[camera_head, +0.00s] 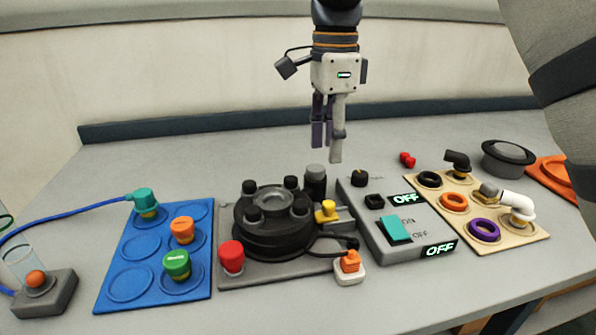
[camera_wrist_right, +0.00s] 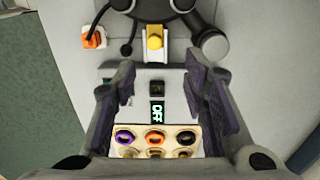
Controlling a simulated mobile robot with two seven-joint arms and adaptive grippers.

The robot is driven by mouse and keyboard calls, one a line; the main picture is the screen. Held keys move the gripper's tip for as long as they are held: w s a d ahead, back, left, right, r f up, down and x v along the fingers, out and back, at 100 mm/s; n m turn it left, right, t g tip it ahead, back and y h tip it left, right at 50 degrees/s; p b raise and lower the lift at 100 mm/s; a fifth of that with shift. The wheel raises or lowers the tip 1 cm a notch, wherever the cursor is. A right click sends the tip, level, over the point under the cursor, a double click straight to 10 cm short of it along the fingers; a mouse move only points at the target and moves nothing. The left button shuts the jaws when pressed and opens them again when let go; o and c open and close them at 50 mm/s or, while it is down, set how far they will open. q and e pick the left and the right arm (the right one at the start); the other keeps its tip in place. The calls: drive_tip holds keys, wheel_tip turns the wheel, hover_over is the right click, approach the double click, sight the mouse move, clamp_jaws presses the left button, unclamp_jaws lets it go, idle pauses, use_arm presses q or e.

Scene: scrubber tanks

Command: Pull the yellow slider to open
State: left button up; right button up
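The yellow slider (camera_head: 327,211) sits on a small metal rail at the right side of the black round device (camera_head: 272,222), on a grey plate. In the right wrist view the yellow slider (camera_wrist_right: 155,42) shows at the top centre, beyond the fingertips. My right gripper (camera_head: 328,158) hangs above the table behind the slider, pointing down, apart from everything. In the right wrist view its two purple-padded fingers (camera_wrist_right: 160,85) are spread wide with nothing between them. My left gripper is not in view.
A blue board (camera_head: 122,255) lies left.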

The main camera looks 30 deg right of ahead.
sight(329, 203)
drive_tip(key=shift+s+f, duration=0.35)
drive_tip(key=shift+f, duration=0.3)
drive_tip(key=shift+s+f, duration=0.35)
drive_tip(key=shift+f, duration=0.25)
wheel_tip(329, 203, down, 9)
drive_tip(key=shift+w, duration=0.1)
clamp_jaws()
